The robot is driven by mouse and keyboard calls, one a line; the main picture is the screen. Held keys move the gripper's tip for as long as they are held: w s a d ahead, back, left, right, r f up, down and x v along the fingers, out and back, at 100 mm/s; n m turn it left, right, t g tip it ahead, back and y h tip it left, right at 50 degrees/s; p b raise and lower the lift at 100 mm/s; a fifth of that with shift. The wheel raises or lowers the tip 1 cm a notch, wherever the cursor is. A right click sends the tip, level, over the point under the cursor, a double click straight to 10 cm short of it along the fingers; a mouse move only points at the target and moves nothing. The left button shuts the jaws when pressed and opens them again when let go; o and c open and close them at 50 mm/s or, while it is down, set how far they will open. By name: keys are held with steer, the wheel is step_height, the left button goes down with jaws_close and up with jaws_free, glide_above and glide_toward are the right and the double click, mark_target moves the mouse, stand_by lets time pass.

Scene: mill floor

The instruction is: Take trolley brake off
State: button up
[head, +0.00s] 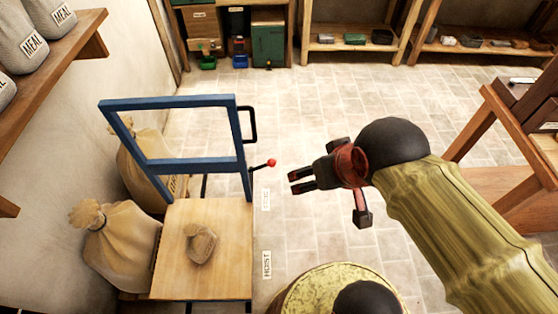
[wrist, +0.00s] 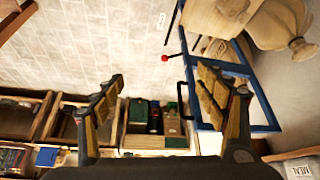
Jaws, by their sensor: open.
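The trolley (head: 168,103) has a blue frame and a wooden deck, and stands at the left in the head view. Its brake lever has a red knob (head: 272,163) and sticks out to the right from the frame's right post. The knob also shows in the wrist view (wrist: 165,58), beyond and between the fingers, with the blue frame (wrist: 262,98) to its right. My gripper (head: 292,182) is open and empty, a little right of the knob and apart from it, pointing left. Both fingers show in the wrist view (wrist: 160,85).
A small sack (head: 201,243) lies on the deck; larger sacks (head: 122,240) stand behind it by the wall. A shelf (head: 85,45) with meal bags juts out at upper left. A wooden rack (head: 490,110) stands at right. The tiled floor (head: 330,100) between is clear.

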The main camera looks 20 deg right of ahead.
steer(key=shift+o, duration=1)
steer(key=shift+c, duration=0.3)
